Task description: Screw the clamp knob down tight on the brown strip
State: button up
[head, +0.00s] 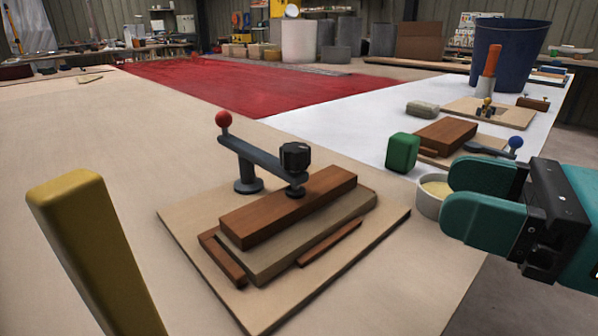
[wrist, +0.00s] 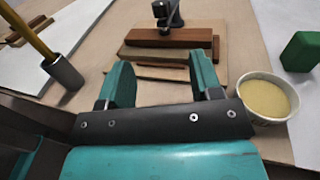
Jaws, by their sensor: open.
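The clamp knob (head: 295,158) is black and sits at the end of a grey clamp arm (head: 255,152) with a red ball at its other end. Below the knob, the clamp's pad is over the brown strip (head: 290,205); I cannot tell whether it presses. The strip lies on a paler wood block (head: 300,240) on a thin board (head: 180,215). In the wrist view the brown strip (wrist: 168,38) and the knob's clamp show beyond my fingers. My gripper (head: 465,195) is teal, open and empty, to the right of the board and apart from the knob.
A bowl of tan stuff (head: 430,205) stands close by my gripper, with a green block (head: 402,152) behind it. A second board with a brown block (head: 445,136) and a blue-ball lever is farther back. A yellow post (head: 85,240) rises at front left.

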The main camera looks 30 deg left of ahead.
jog(key=a+p, duration=0.1)
jog(key=p, duration=0.9)
send_near(308, 153)
jog(key=a, duration=0.2)
jog(key=shift+a+r, duration=0.35)
jog(key=shift+a, duration=0.05)
jog(key=a, duration=0.6)
jog(key=a+p, duration=0.1)
jog(key=a, duration=0.1)
jog(key=shift+a+f, duration=0.35)
jog(key=shift+a, duration=0.05)
jog(key=c, duration=0.9)
